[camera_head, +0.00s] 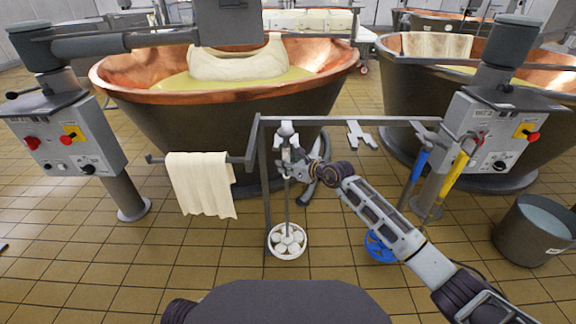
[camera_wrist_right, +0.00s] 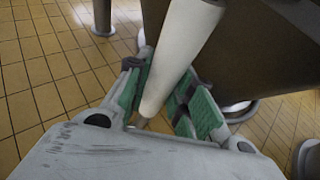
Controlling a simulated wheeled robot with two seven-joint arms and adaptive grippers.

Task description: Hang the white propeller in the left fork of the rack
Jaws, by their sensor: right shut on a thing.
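The white propeller has a long upright shaft with a round white head (camera_head: 287,240) at its lower end, low near the floor. My right gripper (camera_head: 296,167) is shut on its upper part, just below the rack's bar (camera_head: 340,121). In the right wrist view, a thick pale handle (camera_wrist_right: 178,55) sits between the green finger pads. The propeller's top is at the left fork (camera_head: 286,131), which it partly hides; I cannot tell whether it rests in the fork. The right fork (camera_head: 360,135) is empty. My left gripper is out of view.
A cream cloth (camera_head: 200,183) hangs on the rack's left arm. A blue wheel-like head (camera_head: 379,246) is low behind my right arm. Blue (camera_head: 418,165) and yellow (camera_head: 455,170) handles hang at the right. Copper vats (camera_head: 225,105) stand behind; a bucket (camera_head: 535,232) stands right.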

